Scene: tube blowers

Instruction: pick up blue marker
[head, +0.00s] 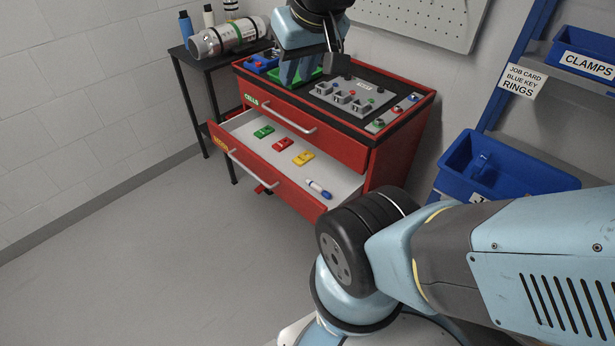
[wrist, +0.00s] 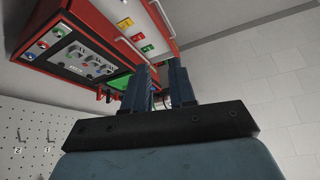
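The blue marker (head: 318,189), white with blue ends, lies in the near right corner of the open lower drawer (head: 345,185) of the red cabinet. I cannot make it out in the wrist view. My gripper (head: 298,80) hangs over the cabinet top at its back left, well above and behind the marker. In the wrist view, the two fingers of my gripper (wrist: 159,68) are apart with nothing visible between them.
Green (head: 264,131), red (head: 283,144) and yellow (head: 303,158) pieces share the drawer. A side table (head: 195,61) with a cylinder stands left; blue bins (head: 500,172) are right. The floor in front is clear.

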